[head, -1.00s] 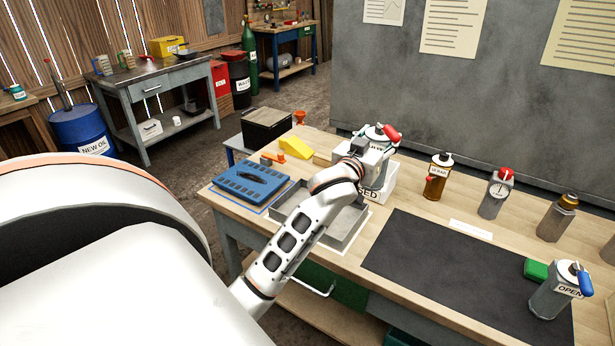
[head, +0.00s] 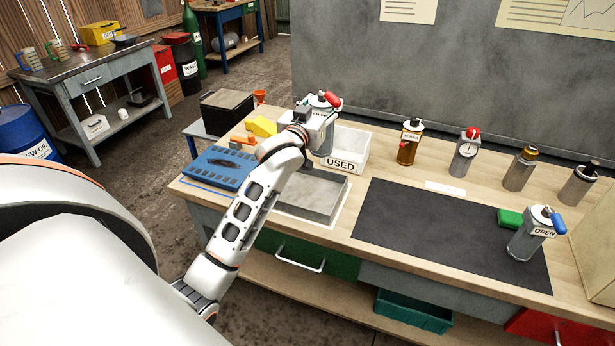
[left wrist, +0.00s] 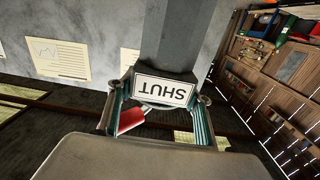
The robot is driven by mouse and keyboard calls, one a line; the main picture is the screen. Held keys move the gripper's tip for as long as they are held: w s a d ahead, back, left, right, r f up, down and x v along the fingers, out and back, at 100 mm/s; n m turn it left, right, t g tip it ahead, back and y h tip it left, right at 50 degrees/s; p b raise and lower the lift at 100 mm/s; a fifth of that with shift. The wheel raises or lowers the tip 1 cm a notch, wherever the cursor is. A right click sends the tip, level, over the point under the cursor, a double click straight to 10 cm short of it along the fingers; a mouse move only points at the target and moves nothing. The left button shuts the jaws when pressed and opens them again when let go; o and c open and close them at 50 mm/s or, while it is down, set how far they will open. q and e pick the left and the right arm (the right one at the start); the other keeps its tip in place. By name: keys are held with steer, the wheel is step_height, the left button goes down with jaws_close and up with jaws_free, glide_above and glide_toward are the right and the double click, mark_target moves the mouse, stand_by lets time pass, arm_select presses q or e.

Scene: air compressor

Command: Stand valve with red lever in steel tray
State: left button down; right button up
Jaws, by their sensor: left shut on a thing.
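My left gripper (head: 308,122) is shut on a grey valve (head: 321,135) with a red lever (head: 332,99) on top. The valve looks upright and is held beside the left end of the white USED bin, behind the steel tray; I cannot tell its exact height. The left wrist view shows the valve body (left wrist: 172,45) between the fingers, with an upside-down SHUT label (left wrist: 164,91) and the red lever (left wrist: 130,121). The shallow steel tray (head: 310,209) lies on the bench, partly hidden by my left arm. My right gripper is not in view.
The white USED bin (head: 349,158) stands behind the tray. A blue case (head: 218,168) lies left. A dark mat (head: 440,240) is right, with a blue-levered OPEN valve (head: 530,238) near its far right side.

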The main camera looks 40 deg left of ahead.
arm_select(q)
step_height(320, 180, down, 18)
steer(key=b, duration=0.3)
steer(key=shift+f+b, duration=0.2)
steer(key=shift+b, duration=0.1)
steer(key=c, duration=1)
jaws_free()
steer(key=shift+f, duration=0.15)
steer(key=shift+d, duration=0.1)
steer(key=v, duration=1.2)
steer(key=s+d+f+m+g+h, duration=0.2)
steer(key=s+d+f, duration=0.4)
steer(key=s+f, duration=0.1)
steer(key=s+d+f+m+g+h, duration=0.2)
steer(key=s+d+f, duration=0.5)
steer(key=s+f, duration=0.1)
steer(key=s+d+f+m+g+h, duration=0.2)
steer(key=s+d+f, duration=0.4)
steer(key=f, duration=0.4)
steer(key=shift+s+d+m+g+h, duration=0.4)
steer(key=shift+s+m, duration=0.1)
steer(key=shift+s, duration=0.25)
